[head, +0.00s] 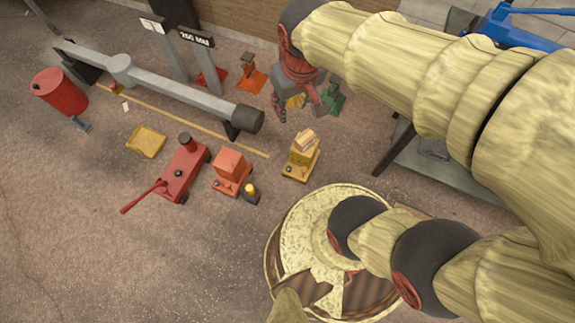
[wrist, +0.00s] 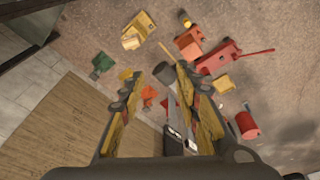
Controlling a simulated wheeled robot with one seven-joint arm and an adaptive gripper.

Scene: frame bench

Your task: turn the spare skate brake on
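I cannot tell for sure which item is the spare skate, and no brake position is readable. A low yellow skate-like base (head: 300,174) carries pale blocks; it also shows at the top of the wrist view (wrist: 133,42). Left of it, a red-orange base (head: 227,187) carries an orange box (head: 230,162). Further left is a long red unit (head: 184,170) with a dark knob and a red lever (head: 142,196). My gripper (head: 303,105) hangs above the floor beyond the yellow base.
A grey beam (head: 180,89) crosses the back left near a red drum (head: 60,92). A yellow tray (head: 147,142) and a black, yellow-topped item (head: 250,195) sit on the floor. Orange (head: 250,75) and green (head: 334,99) stands are near my gripper. The front-left floor is clear.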

